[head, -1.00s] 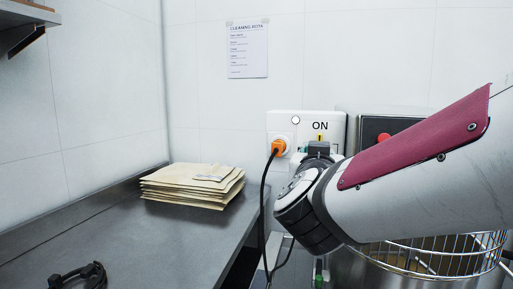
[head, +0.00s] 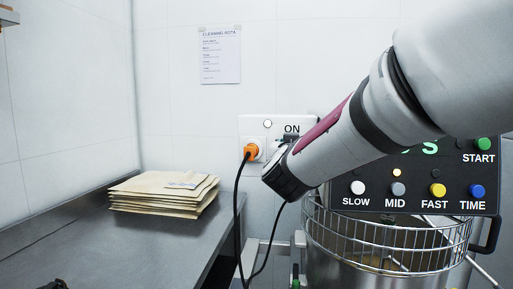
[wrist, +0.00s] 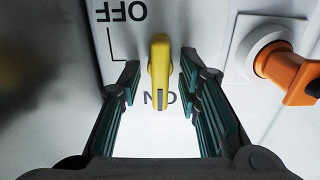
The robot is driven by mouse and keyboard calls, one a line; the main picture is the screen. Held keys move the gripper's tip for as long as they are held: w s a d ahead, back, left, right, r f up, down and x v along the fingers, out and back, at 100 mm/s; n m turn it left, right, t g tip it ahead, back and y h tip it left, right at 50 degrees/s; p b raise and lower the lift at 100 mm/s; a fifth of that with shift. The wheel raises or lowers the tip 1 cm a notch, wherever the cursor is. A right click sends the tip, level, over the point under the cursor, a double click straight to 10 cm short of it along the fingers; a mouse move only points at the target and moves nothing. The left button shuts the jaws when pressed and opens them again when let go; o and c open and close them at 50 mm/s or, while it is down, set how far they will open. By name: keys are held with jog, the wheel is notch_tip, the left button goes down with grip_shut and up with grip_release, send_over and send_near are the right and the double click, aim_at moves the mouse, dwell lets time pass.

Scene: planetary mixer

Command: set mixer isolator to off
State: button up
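The mixer isolator is a white plate (head: 252,124) on the tiled wall, marked ON in the head view. My arm hides its switch there. In the wrist view its yellow handle (wrist: 160,55) points at the upside-down ON label, and the OFF label (wrist: 125,11) is at upper left. My gripper (wrist: 159,75) is open, one finger on each side of the handle. A gap shows on the left, and a narrower one on the right. No firm contact is visible.
The mixer control panel (head: 415,165) and wire guard (head: 390,235) stand at right. Envelopes (head: 165,193) lie on the counter (head: 150,255).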

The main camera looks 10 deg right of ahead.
grip_shut()
jog(key=m+b, duration=0.2)
jog(key=m, duration=0.2)
jog(key=shift+d+f+m, duration=0.1)
jog(key=shift+m, duration=0.2)
jog(key=m+b, duration=0.3)
jog(key=m, duration=0.1)
jog(key=shift+d+f+m, duration=0.1)
jog(key=shift+m, duration=0.2)
jog(key=m+b, duration=0.2)
jog(key=m, duration=0.2)
jog(key=shift+f+m+b, duration=0.1)
jog(key=shift+m+b, duration=0.2)
jog(key=shift+b, duration=0.1)
jog(key=shift+s+d+f+m+b, duration=0.1)
jog(key=shift+m+b, duration=1.15)
jog(key=shift+m, duration=0.85)
